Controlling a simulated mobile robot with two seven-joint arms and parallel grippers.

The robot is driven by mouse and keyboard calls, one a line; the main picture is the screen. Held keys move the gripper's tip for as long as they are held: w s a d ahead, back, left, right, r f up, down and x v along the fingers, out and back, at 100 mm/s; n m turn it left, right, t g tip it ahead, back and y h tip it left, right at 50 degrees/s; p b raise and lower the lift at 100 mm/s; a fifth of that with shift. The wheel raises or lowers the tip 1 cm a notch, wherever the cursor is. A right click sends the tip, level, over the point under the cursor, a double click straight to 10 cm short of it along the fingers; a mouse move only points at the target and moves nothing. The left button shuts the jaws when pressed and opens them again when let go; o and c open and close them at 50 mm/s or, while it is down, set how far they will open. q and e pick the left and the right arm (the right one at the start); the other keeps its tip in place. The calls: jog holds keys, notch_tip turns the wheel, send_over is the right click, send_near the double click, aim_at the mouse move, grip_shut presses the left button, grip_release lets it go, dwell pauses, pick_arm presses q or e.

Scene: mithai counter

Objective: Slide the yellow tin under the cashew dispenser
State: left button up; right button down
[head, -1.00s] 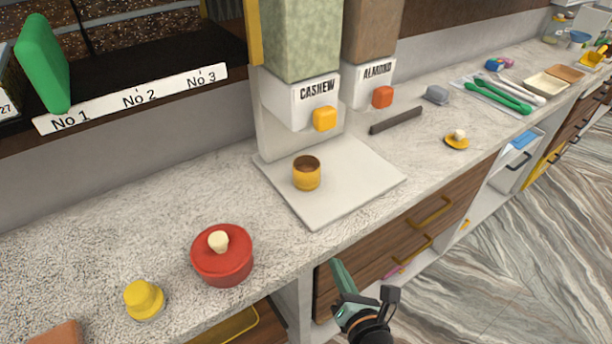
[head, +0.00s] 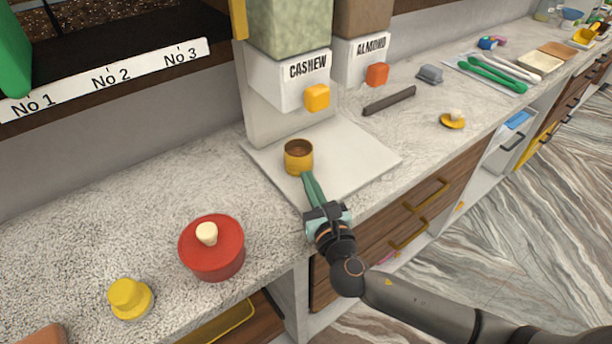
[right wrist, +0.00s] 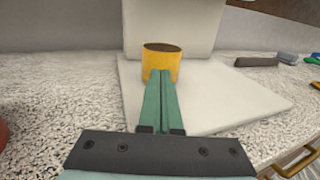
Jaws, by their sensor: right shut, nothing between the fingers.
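The yellow tin (head: 298,157) stands upright on the white base plate (head: 362,157) of the dispensers, a little in front of the cashew dispenser (head: 290,85) and its yellow-orange spout block (head: 317,97). My right gripper (head: 308,178) is shut and empty, its green fingertips at the near side of the tin. In the right wrist view the fingers (right wrist: 161,78) reach the lower front of the tin (right wrist: 162,58); whether they touch it I cannot tell. My left gripper is not in view.
The almond dispenser (head: 360,60) stands to the right, with a dark bar (head: 390,100) on the counter near it. The plate's right part is clear.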

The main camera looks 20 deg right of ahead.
aim_at(302, 164)
jog(key=shift+w, duration=1.35)
jog(key=shift+w, duration=0.65)
jog(key=shift+w+a, duration=0.1)
jog(key=shift+w, duration=0.3)
jog(key=shift+s, duration=0.1)
